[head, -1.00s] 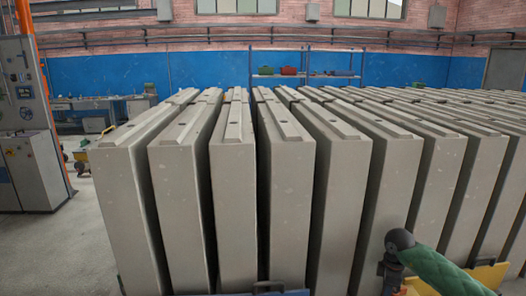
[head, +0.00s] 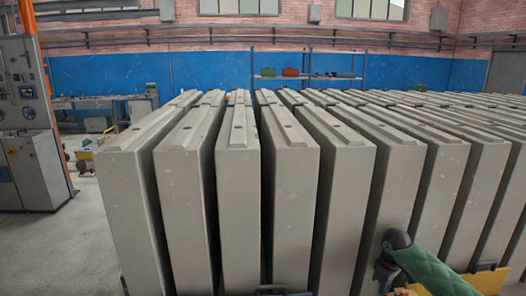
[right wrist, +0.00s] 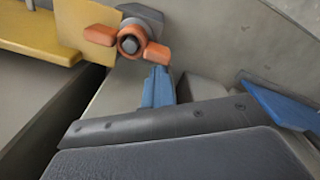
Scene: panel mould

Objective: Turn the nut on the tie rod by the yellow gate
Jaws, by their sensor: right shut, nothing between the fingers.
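In the right wrist view an orange nut with two wings (right wrist: 157,54) sits around the dark end of the tie rod (right wrist: 131,44). Its wings slant from upper left to lower right. The yellow gate (right wrist: 40,32) is at the upper left, beside the nut. The nut does not show there. My left gripper is out of view.
Tall grey concrete panels (head: 182,205) stand in close rows with narrow gaps. Yellow pieces (head: 488,282) show low at the right. A grey control cabinet (head: 35,165) stands at the left, with clear floor (head: 60,250) in front.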

